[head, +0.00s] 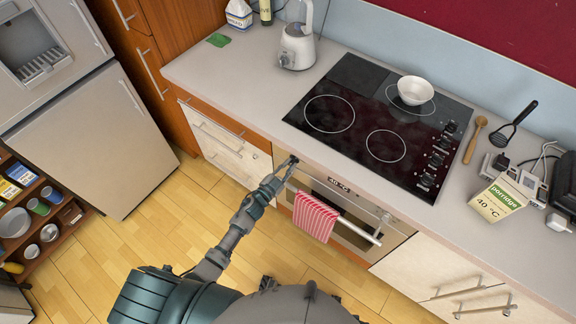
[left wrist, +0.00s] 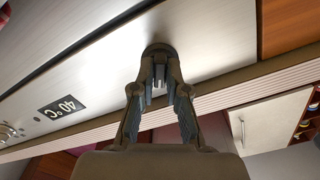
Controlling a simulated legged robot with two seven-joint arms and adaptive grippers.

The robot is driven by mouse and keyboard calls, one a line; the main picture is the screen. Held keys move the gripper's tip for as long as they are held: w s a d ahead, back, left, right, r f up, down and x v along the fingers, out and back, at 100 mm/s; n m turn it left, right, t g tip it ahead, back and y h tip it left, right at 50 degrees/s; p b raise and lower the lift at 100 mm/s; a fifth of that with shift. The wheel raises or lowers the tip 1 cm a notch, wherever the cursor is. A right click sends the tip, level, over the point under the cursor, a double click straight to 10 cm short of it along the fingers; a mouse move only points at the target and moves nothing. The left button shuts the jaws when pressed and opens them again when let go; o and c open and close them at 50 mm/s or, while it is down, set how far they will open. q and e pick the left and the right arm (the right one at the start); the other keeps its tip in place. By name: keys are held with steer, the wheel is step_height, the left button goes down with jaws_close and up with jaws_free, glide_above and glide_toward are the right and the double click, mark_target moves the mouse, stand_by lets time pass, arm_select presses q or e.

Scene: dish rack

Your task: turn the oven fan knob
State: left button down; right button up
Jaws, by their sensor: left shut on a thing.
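The oven front (head: 352,229) is below the counter, with a panel along its top edge. My left gripper (head: 289,165) is at the left end of this panel. In the left wrist view, the gripper (left wrist: 159,82) is shut on a dark round oven knob (left wrist: 158,48), its fingers on either side of it. The fingers hide part of the knob, so its turn angle cannot be read. The panel's display (left wrist: 62,107) reads 40 °C, and a second knob (left wrist: 8,132) is beyond it. My right gripper is not in view.
A red striped towel (head: 316,216) hangs on the oven handle (head: 360,231). The black cooktop (head: 345,130) with a white bowl (head: 415,90) is above. The wooden floor (head: 170,240) is mostly clear.

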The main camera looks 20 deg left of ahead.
arm_select(q)
steer(key=n+p, duration=0.1)
steer(key=n, duration=0.1)
steer(key=shift+s+n, duration=0.1)
steer(key=shift+n, duration=0.2)
steer(key=shift+f+n+p, duration=0.2)
steer(key=shift+n+p, duration=0.1)
steer(key=shift+f, duration=0.1)
steer(key=shift+n+p, duration=0.65)
steer(key=shift+n, duration=0.55)
steer(key=c, duration=1.3)
jaws_free()
steer(key=shift+o, duration=0.8)
steer(key=shift+s+a+r, duration=0.1)
steer(key=shift+r, duration=0.1)
